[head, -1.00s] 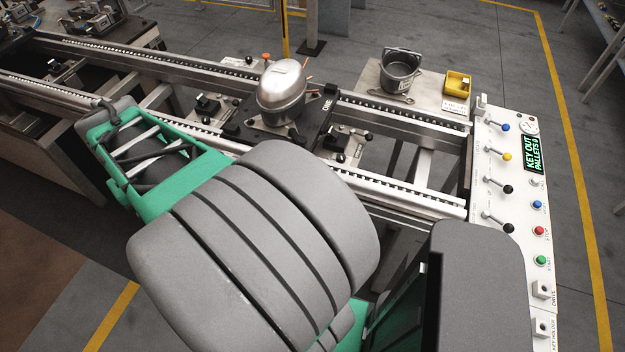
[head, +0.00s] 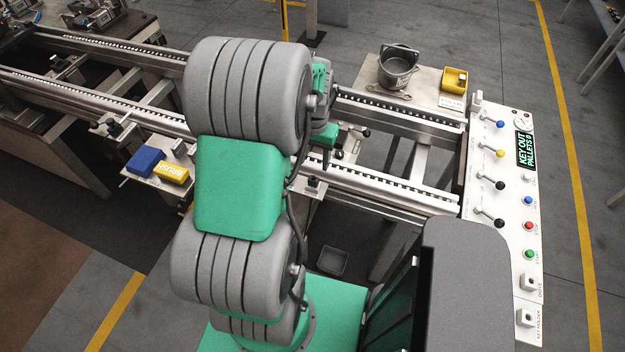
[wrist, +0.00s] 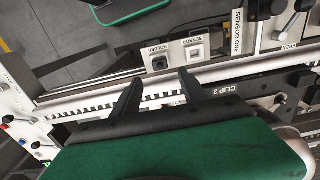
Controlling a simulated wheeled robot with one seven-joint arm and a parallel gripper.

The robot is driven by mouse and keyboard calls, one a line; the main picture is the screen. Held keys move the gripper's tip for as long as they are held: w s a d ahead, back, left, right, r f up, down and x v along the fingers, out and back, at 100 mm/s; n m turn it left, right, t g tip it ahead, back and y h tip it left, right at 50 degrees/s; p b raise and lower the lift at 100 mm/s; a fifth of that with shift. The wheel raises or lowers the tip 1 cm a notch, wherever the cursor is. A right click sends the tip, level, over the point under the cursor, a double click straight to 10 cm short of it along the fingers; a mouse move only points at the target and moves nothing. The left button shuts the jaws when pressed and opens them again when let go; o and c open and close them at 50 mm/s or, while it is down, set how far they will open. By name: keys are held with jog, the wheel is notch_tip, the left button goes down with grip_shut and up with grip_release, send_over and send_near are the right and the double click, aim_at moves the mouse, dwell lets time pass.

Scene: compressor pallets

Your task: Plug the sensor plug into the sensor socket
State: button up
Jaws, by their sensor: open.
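In the wrist view, my gripper (wrist: 160,92) is open, its two dark fingers apart with nothing between them. Past the fingertips, a plate holds two small square fittings. The one labelled HOLDER (wrist: 159,63) has a dark, round-centred piece in it, possibly the sensor plug. The one labelled SENSOR (wrist: 195,53), to its right, is pale and looks like the sensor socket. The fingertips appear short of both. In the head view, my gripper (head: 327,150) points down over the rails, partly hidden by my arm.
Rails (head: 400,185) run across the bench. A blue block (head: 146,160) and a yellow block (head: 171,172) sit at the front left. A control panel (head: 505,215) with levers stands right; a pot (head: 398,68) stands behind.

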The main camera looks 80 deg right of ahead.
aim_at(314, 176)
jog(key=shift+f, duration=0.15)
notch_tip(314, 176, down, 9)
jog(key=b, duration=0.6)
jog(key=shift+c, duration=0.4)
dwell(0.4)
grip_shut()
dwell(0.4)
jog(key=shift+r, duration=0.2)
dwell(0.7)
jog(key=shift+r+p, duration=2.1)
jog(key=shift+r, duration=0.9)
